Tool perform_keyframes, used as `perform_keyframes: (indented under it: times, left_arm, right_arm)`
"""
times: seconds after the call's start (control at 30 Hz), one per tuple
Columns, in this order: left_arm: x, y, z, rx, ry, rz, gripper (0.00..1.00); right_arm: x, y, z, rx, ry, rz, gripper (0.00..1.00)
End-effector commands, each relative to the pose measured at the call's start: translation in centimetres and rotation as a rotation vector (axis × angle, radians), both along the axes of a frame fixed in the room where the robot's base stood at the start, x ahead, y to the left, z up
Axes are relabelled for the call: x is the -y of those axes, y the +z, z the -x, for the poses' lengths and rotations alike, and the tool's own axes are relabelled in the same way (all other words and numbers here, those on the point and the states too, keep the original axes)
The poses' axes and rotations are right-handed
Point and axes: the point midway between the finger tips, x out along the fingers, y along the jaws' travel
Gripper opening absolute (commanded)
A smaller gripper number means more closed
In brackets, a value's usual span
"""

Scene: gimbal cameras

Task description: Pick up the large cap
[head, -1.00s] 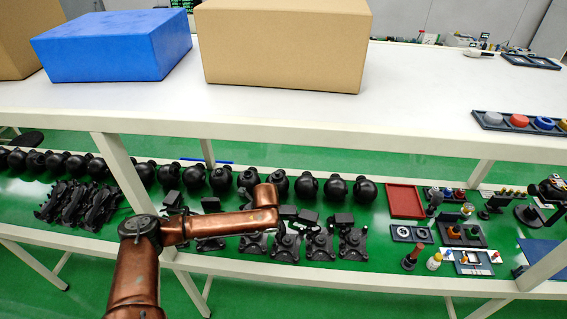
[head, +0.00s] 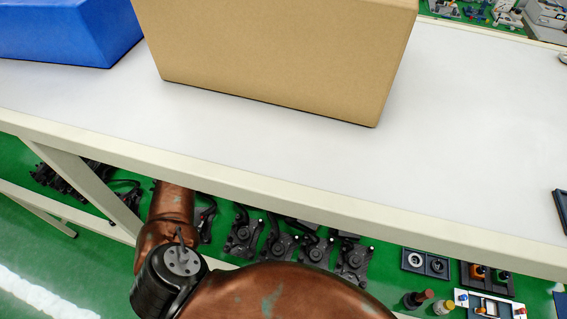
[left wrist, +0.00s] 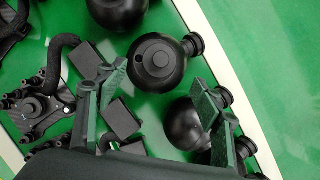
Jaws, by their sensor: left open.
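In the left wrist view, a round black part (left wrist: 158,62) with a short side knob lies on the green lower shelf, beyond my left gripper (left wrist: 160,110). A second round black part (left wrist: 187,125) lies nearer, partly behind the right finger. The left gripper is open, its two dark green fingers wide apart with nothing held. I cannot tell for sure which part is the large cap. In the head view my copper left arm reaches under the table's front edge, and its gripper is hidden there. My right gripper is not in view.
Black brackets (left wrist: 40,103) and small black blocks (left wrist: 122,118) lie left of the round parts. A pale shelf rail (left wrist: 225,75) runs along the right. In the head view, a cardboard box (head: 275,55) and a blue box (head: 70,30) stand on the white tabletop (head: 460,130).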

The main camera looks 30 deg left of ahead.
Motion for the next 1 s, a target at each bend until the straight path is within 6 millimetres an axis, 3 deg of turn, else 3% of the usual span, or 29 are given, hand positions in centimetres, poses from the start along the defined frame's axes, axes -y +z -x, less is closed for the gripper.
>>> perform_keyframes:
  times: [0.2, 0.5, 0.77, 1.0]
  left_arm:
    - [-1.1, -2.1, -0.6, -0.001, 0.002, -0.002, 0.61]
    - [-2.5, -5.4, -1.6, 0.0, -0.001, -0.003, 0.61]
    - [-2.5, -5.6, -1.7, 0.0, -0.002, -0.001, 0.61]
    - [-2.5, -5.6, -1.7, 0.0, -0.002, -0.002, 0.44]
  right_arm:
    - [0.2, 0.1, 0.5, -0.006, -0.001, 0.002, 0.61]
    - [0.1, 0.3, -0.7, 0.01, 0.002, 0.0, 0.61]
    - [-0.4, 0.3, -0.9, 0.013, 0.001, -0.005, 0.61]
    - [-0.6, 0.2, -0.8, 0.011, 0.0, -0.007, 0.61]
